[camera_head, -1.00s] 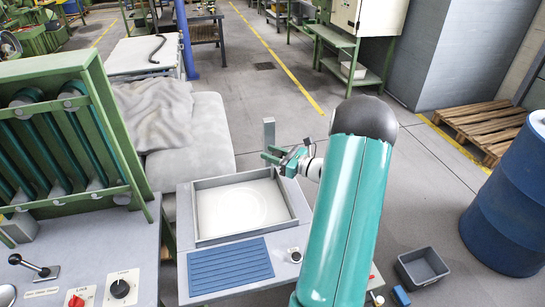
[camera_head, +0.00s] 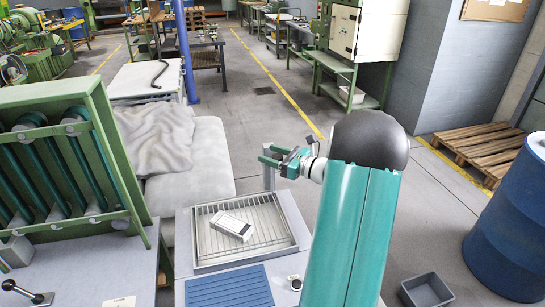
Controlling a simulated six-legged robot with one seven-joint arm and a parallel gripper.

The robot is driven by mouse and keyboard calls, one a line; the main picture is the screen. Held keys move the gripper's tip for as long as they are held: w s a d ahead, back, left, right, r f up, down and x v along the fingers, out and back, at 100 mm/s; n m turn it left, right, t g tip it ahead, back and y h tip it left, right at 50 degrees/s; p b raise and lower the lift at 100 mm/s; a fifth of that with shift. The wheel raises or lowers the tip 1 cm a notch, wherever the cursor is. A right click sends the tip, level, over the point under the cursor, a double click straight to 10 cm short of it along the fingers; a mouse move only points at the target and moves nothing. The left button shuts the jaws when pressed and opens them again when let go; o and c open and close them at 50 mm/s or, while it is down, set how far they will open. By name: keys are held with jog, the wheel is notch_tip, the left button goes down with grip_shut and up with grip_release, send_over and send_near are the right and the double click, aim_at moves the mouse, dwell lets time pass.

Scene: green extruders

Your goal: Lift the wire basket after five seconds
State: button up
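The wire basket (camera_head: 211,245) shows as a thin metal grid inside a shallow grey rectangular tray (camera_head: 292,247) on the bench. A white box-shaped object with a dark side (camera_head: 231,226) lies on it. My teal arm hides the area right of the tray.
A blue ribbed mat (camera_head: 230,288) lies in front of the tray. A green rack (camera_head: 65,165) stands at left. A grey bin (camera_head: 426,291), a blue drum (camera_head: 510,220) and a wooden pallet (camera_head: 480,150) are at right. The floor behind is mostly open.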

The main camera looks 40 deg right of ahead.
jog(key=v, duration=1.3)
jog(key=shift+s, duration=0.35)
jog(key=shift+d, duration=0.1)
jog(key=w+a+r+n+g+y, duration=0.2)
jog(key=a+n+g, duration=0.4)
jog(key=a, duration=0.7)
jog(key=w+a+r+n+g+y, duration=0.15)
jog(key=a+n+g, duration=0.45)
jog(key=a, duration=0.7)
jog(key=s+a+r+n+h, duration=0.1)
jog(key=s+a+n+h, duration=0.3)
jog(key=a+n, duration=0.3)
jog(key=s+a+r+n+h, duration=0.1)
jog(key=s+a+n+h, duration=0.3)
jog(key=n, duration=0.9)
jog(key=s+a, duration=0.2)
jog(key=a, duration=0.2)
jog(key=shift+s+a+r+n, duration=0.25)
jog(key=shift+a+r+n, duration=0.1)
jog(key=shift+r+n, duration=0.05)
